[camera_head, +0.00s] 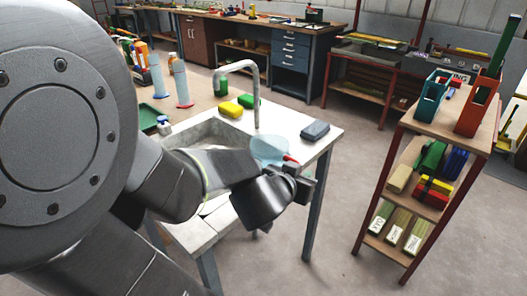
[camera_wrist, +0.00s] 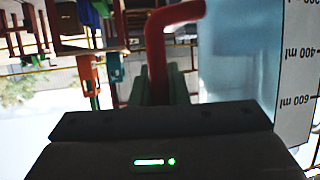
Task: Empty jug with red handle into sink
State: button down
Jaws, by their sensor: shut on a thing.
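The jug (camera_head: 268,150) is pale blue and see-through, with a red handle (camera_head: 291,158). My gripper (camera_head: 299,172) is shut on the handle, at the jug's right side in the head view. In the wrist view the red handle (camera_wrist: 157,50) rises from between my fingers (camera_wrist: 162,88), and the jug wall (camera_wrist: 240,60) with ml marks fills the right. That view is upside down, and the jug looks roughly upright in it. The grey sink (camera_head: 205,130) is left of the jug, partly hidden by my arm. The jug's contents cannot be made out.
A curved tap (camera_head: 257,85) stands behind the sink. Yellow (camera_head: 231,109) and green (camera_head: 249,101) sponges and a dark grey block (camera_head: 315,131) lie on the white counter (camera_head: 312,150). A loaded shelf rack (camera_head: 440,125) stands right, with clear floor between.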

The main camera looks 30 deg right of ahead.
aim_at(276, 141)
jog(key=shift+w+a+r+n+g+p, duration=0.25)
jog(key=shift+w+r+p, duration=0.3)
jog(key=shift+p, duration=0.8)
jog(key=shift+w+a+r+n+g+p, duration=0.25)
jog(key=shift+w+p, duration=0.4)
jog(key=shift+p, duration=0.7)
jog(key=shift+w+d+r, duration=0.1)
jog(key=shift+w+a+r+n+p, duration=0.2)
jog(key=shift+w+p, duration=0.3)
jog(key=shift+p, duration=0.5)
jog(key=shift+w+a+r+n+p, duration=0.1)
jog(key=shift+w+r+p, duration=0.3)
jog(key=shift+p, duration=0.55)
jog(key=shift+w+a+h+p, duration=0.15)
jog(key=shift+w+h+p, duration=0.2)
jog(key=shift+p, duration=0.2)
jog(key=shift+w+a+r+n+g+p, duration=0.15)
jog(key=shift+w+r+n+g+p, duration=0.3)
jog(key=shift+p, duration=0.65)
jog(key=shift+w+a+p, duration=0.15)
jog(key=shift+w+p, duration=0.3)
jog(key=shift+p, duration=0.05)
jog(key=shift+w+a+r+n+g+p, duration=0.3)
jog(key=shift+w+p, duration=0.25)
jog(key=shift+p, duration=0.65)
jog(key=shift+w+a+r+n+g+p, duration=0.15)
jog(key=shift+w+r+p, duration=0.3)
jog(key=shift+p, duration=0.7)
